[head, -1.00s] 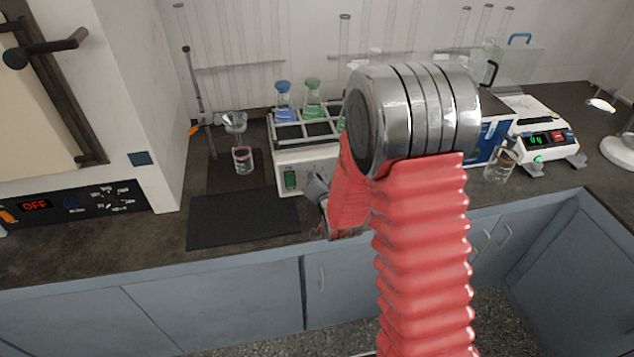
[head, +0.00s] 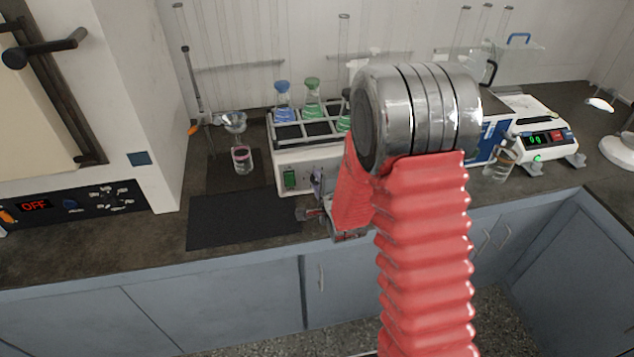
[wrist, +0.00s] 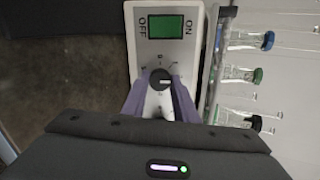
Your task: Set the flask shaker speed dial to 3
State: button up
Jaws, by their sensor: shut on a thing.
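The flask shaker (head: 281,158) stands on the bench with flasks in its top rack. Its front panel shows a green OFF/ON switch (wrist: 166,27), also visible in the head view (head: 290,179). Below the switch in the wrist view is the black speed dial (wrist: 160,78) with a light pointer mark and small scale marks around it, too small to read surely. My gripper (wrist: 160,88) has its two purple fingers on either side of the dial, shut on it. In the head view my gripper (head: 318,182) is at the shaker's front, partly hidden by my arm, and the dial is hidden.
A dark mat (head: 235,220) lies in front of the shaker. A balance (head: 548,140) and a glass vessel (head: 500,165) stand at the right. An oven panel (head: 80,205) reads OFF at the left.

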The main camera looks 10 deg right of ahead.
jog(key=m, duration=0.4)
jog(key=shift+s+d+f+m, duration=0.2)
jog(key=shift+f+m, duration=0.05)
jog(key=shift+m, duration=0.15)
jog(key=m, duration=0.4)
jog(key=shift+f, duration=0.15)
jog(key=shift+s, duration=0.1)
jog(key=o, duration=1.1)
jog(key=shift+a, duration=0.1)
jog(key=shift+c, duration=0.2)
jog(key=shift+r, duration=0.25)
